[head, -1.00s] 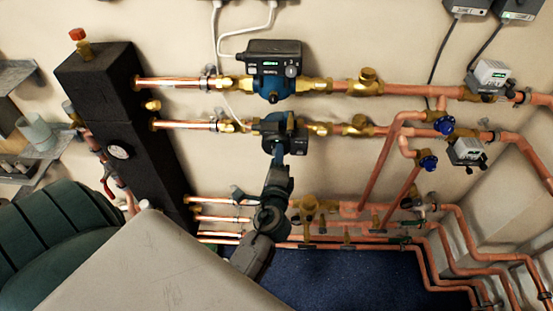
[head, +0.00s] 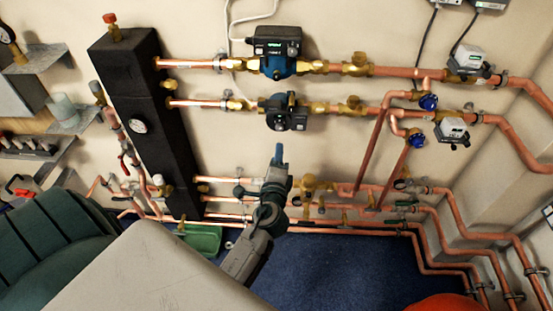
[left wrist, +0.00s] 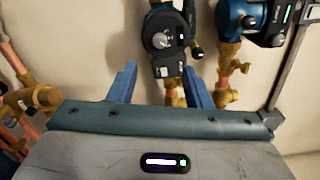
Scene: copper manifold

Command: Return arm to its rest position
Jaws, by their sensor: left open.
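My left gripper (head: 279,154) is in the middle of the head view, with its blue fingers pointing up toward the wall pipes. In the left wrist view its two blue fingers (left wrist: 158,88) stand apart with nothing between them. The lower pump (head: 287,112), dark with a round face, is above the fingertips in the head view and apart from them. It also shows in the left wrist view (left wrist: 166,38), beyond the fingers. My right gripper is in neither view.
The upper pump (head: 278,52) sits on the top copper pipe. Low copper pipes (head: 225,199) run behind my left arm. A black manifold block (head: 150,125) stands at left. A green tray (head: 203,238) lies below it. Blue floor (head: 340,265) is open at lower middle.

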